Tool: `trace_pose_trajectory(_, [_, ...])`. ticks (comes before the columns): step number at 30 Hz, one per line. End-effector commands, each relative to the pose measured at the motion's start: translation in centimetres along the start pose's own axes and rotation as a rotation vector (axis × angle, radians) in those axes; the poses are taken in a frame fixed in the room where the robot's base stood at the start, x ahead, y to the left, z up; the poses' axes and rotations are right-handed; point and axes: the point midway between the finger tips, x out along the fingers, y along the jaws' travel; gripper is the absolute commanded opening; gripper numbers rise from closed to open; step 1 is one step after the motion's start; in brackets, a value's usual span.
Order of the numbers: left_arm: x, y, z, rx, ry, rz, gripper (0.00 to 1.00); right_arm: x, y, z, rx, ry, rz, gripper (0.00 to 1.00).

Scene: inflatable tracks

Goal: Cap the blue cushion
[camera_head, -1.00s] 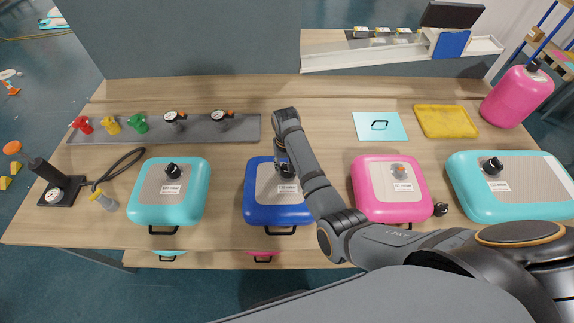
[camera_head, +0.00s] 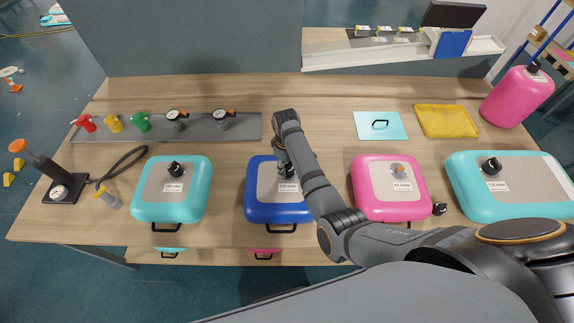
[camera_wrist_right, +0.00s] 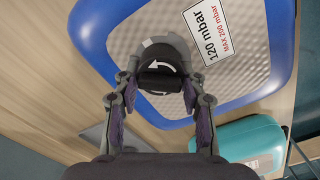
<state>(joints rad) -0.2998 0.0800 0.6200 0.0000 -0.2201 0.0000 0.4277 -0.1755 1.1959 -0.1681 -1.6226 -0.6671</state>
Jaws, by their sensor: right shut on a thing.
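The blue cushion (camera_head: 277,205) lies on the table in the middle of the head view, with a grey top and a 120 mbar label. It also fills the upper part of the right wrist view (camera_wrist_right: 95,38). A black cap (camera_wrist_right: 160,80) with a white curved arrow sits at the cushion's valve spot. My right gripper (camera_head: 284,168) reaches down over the cushion. In the right wrist view the gripper (camera_wrist_right: 160,88) has its fingers closed on the cap's ridge. The valve under the cap is hidden. My left gripper is not in view.
A turquoise cushion (camera_head: 152,203) lies to the left, a pink cushion (camera_head: 367,190) and a larger turquoise one (camera_head: 475,205) to the right. A loose black cap (camera_head: 439,208) lies by the pink cushion. A grey rail (camera_head: 197,129) with several valves and gauges stands behind.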

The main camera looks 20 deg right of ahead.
Motion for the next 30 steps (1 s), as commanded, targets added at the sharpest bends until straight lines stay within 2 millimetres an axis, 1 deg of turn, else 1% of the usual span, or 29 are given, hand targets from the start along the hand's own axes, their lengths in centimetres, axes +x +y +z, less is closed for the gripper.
trace_pose_trajectory(2, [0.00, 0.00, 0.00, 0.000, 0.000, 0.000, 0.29, -0.01, -0.02, -0.01, -0.029, 0.001, 0.000, 0.17])
trace_pose_trajectory(9, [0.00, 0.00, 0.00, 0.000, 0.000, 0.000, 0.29, -0.02, -0.02, -0.01, -0.045, 0.001, 0.000, 0.17])
trace_pose_trajectory(11, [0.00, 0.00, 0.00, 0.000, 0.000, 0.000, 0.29, -0.02, -0.07, 0.00, -0.112, 0.002, 0.000, 0.17])
trace_pose_trajectory(16, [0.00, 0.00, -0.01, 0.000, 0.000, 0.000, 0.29, -0.05, -0.21, 0.03, -0.359, 0.005, 0.001, 0.17])
trace_pose_trajectory(19, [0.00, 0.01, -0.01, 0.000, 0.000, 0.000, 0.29, -0.05, -0.24, 0.03, -0.411, 0.005, 0.001, 0.17])
trace_pose_trajectory(23, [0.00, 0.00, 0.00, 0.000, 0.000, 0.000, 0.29, -0.05, -0.24, 0.04, -0.411, 0.005, 0.001, 0.17])
trace_pose_trajectory(24, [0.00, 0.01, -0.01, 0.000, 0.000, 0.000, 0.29, -0.04, -0.24, 0.04, -0.411, 0.005, 0.001, 0.43])
trace_pose_trajectory(30, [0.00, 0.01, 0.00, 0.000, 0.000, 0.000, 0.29, -0.03, -0.25, 0.04, -0.409, 0.005, 0.001, 0.68])
